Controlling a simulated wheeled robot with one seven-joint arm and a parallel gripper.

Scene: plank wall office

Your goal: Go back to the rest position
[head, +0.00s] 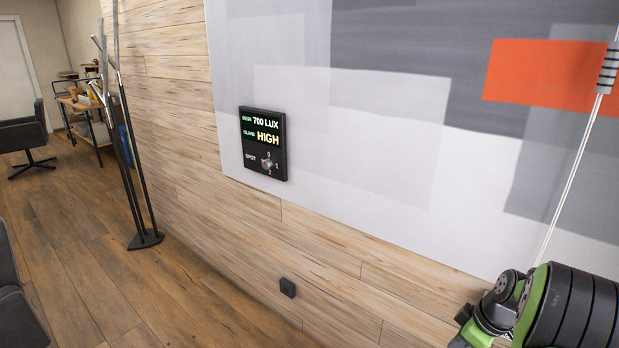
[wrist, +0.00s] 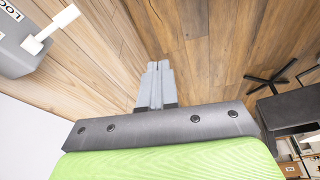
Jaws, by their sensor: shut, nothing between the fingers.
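My gripper (wrist: 156,84) shows in the wrist view. Its two grey fingers are together with nothing between them, pointing out over the plank wall and wood floor, touching nothing that I can see. Part of my green and black arm shows at the lower right of the head view; the fingers are not seen there.
A black panel (head: 263,144) reads "700 LUX" and "HIGH" above a knob (head: 267,163). A thin white rod (head: 570,182) hangs at right. A grey box (wrist: 30,40) with a white lever is near my gripper. A black stand (head: 145,239) and chair (head: 24,133) are left; floor between is clear.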

